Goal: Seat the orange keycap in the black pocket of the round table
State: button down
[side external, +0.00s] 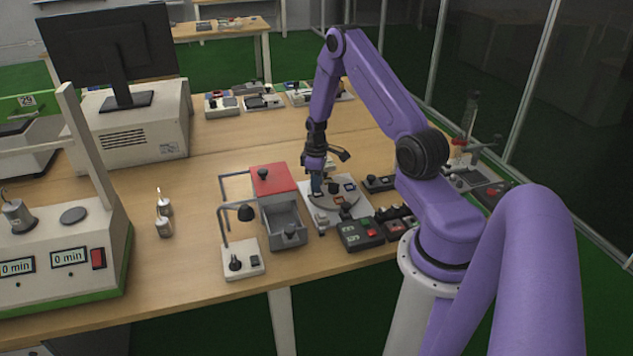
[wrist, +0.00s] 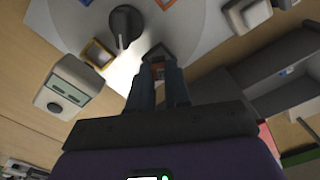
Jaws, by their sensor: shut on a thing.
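The round table is a pale disc (wrist: 195,28) on a white base plate in the wrist view; it also shows in the side view (side external: 348,204). My gripper (wrist: 159,72) is shut on the small orange keycap (wrist: 158,71), which is mostly hidden between the fingers. The dark-framed black pocket (wrist: 158,51) lies just beyond the fingertips. I cannot tell whether the keycap touches it. In the side view my gripper (side external: 316,188) points down over the left part of the disc, and the keycap cannot be made out there.
An orange-framed pocket (wrist: 98,54) and a black knob (wrist: 125,26) stand beside the black one. In the side view, a grey bin with a red lid (side external: 274,180) stands left, and a control box (side external: 361,234) in front.

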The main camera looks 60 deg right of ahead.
jog(key=shift+f, duration=0.45)
dwell(0.3)
jog(key=c, duration=1)
grip_release()
jog(key=shift+r, duration=0.1)
jog(key=shift+r, duration=2.9)
